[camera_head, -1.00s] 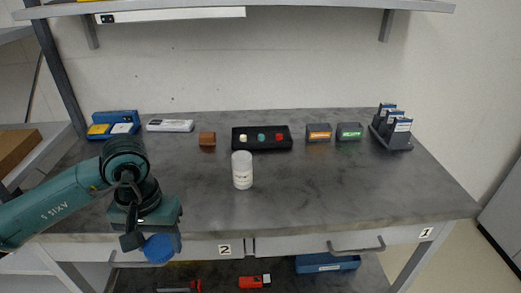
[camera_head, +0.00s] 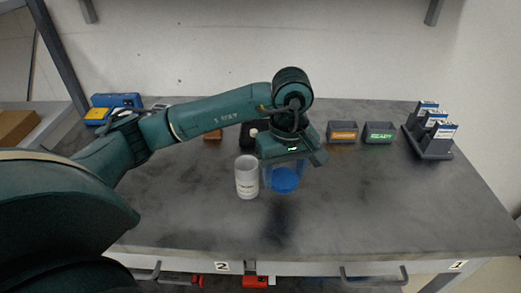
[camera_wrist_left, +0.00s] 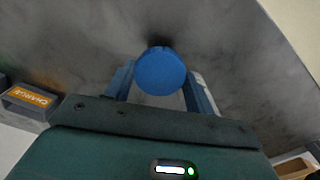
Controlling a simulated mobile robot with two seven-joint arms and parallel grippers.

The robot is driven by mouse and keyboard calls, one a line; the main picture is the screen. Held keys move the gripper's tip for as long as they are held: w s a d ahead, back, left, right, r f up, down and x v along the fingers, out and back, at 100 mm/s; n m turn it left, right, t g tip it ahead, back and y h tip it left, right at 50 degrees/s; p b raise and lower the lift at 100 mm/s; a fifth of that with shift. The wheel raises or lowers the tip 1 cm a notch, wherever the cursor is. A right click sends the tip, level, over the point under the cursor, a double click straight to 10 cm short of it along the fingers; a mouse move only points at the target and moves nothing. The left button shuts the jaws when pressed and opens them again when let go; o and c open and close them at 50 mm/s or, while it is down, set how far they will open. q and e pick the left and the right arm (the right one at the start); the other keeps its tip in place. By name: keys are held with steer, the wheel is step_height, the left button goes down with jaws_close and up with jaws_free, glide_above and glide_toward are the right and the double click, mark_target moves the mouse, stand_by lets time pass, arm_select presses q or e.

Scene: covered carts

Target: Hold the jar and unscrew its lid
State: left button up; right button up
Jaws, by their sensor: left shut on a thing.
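The white jar (camera_head: 247,180) stands upright on the grey table, with no lid on it. My left gripper (camera_head: 284,178) is shut on the round blue lid (camera_head: 285,181), just to the right of the jar and apart from it. In the left wrist view the lid (camera_wrist_left: 160,71) sits between the two blue fingers. The table surface shows beyond it. The jar is not in the wrist view. My right gripper is in neither view.
Behind my gripper stand a bin with an orange label (camera_head: 342,132) and one with a green label (camera_head: 379,135). A rack of several upright units (camera_head: 433,137) is at right. My arm mostly hides a black tray. The table's right front is clear.

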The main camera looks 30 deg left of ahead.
arm_select(q)
steer(key=w+a+r+n, duration=0.2)
steer(key=w+n, duration=0.3)
steer(key=n, duration=1.1)
steer(key=w+a+r+n, duration=0.15)
steer(key=w+n, duration=0.35)
steer(key=n, duration=1.2)
steer(key=f, duration=0.4)
steer(key=shift+s+f, duration=0.25)
steer(key=shift+f, duration=0.1)
step_height(320, 180, down, 4)
steer(key=shift+r+p, duration=0.15)
steer(key=shift+p, duration=0.25)
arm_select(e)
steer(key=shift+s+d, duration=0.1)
arm_select(q)
steer(key=shift+f, duration=0.25)
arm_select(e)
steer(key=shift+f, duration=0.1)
arm_select(q)
steer(key=o, duration=1.1)
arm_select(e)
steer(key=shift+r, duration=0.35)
